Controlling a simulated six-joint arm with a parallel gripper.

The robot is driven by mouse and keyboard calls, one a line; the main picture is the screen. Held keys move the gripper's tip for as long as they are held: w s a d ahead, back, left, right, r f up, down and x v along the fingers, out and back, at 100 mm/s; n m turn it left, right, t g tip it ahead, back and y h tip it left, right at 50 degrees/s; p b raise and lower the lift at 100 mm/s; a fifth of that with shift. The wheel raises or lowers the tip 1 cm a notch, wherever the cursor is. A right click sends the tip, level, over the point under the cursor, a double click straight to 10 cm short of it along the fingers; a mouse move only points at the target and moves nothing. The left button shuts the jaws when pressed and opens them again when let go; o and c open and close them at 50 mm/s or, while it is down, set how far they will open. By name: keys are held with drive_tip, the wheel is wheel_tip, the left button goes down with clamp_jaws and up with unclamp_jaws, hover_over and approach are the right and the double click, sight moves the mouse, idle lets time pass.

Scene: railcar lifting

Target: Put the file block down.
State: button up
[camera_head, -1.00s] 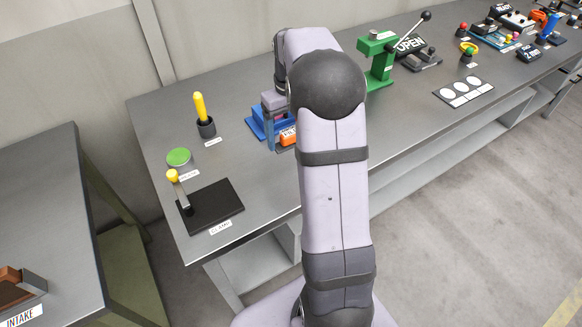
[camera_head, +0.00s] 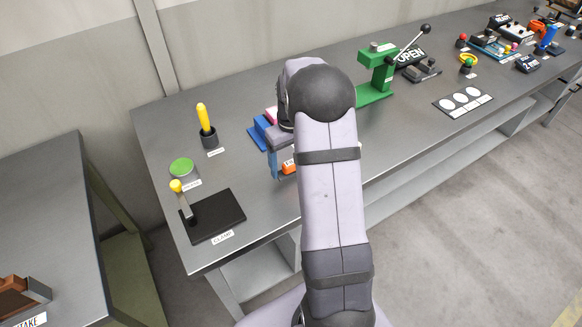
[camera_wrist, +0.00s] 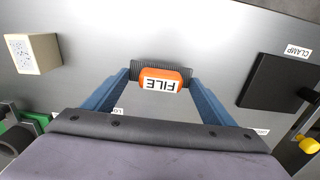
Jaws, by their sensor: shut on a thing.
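My gripper (camera_wrist: 163,92) has its blue fingers closed on the orange file block (camera_wrist: 158,74), which carries a white FILE label, upside down in the wrist view. A dark ridged strip (camera_wrist: 134,70) shows along the block's far side. In the head view the block (camera_head: 287,168) is a small orange patch between my gripper (camera_head: 279,164) and my arm, over the near part of the grey bench (camera_head: 262,192). My arm hides part of the block. I cannot tell whether it touches the bench.
The black clamp plate (camera_head: 216,215) with a yellow-knobbed lever lies to the left. A blue fixture (camera_head: 260,133) stands behind my gripper, and a green press (camera_head: 376,75) behind right. A beige cube (camera_wrist: 34,54) shows in the wrist view. Bare bench lies around the block.

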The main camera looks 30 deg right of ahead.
drive_tip(key=shift+f+p, duration=0.35)
drive_tip(key=shift+f, duration=1.15)
drive_tip(key=shift+f, duration=0.15)
drive_tip(key=o, duration=0.9)
drive_tip(key=shift+o, duration=0.2)
wheel_tip(320, 180, up, 12)
drive_tip(key=shift+r+b, duration=0.2)
drive_tip(key=shift+b, duration=1.05)
drive_tip(key=s+a+f, duration=0.3)
drive_tip(key=s+a, duration=0.6)
drive_tip(key=s, duration=0.1)
drive_tip(key=s+a+f, duration=0.3)
drive_tip(key=s+a, duration=0.6)
drive_tip(key=s, duration=0.1)
drive_tip(key=shift+s+f, duration=0.25)
drive_tip(key=shift+s, duration=0.1)
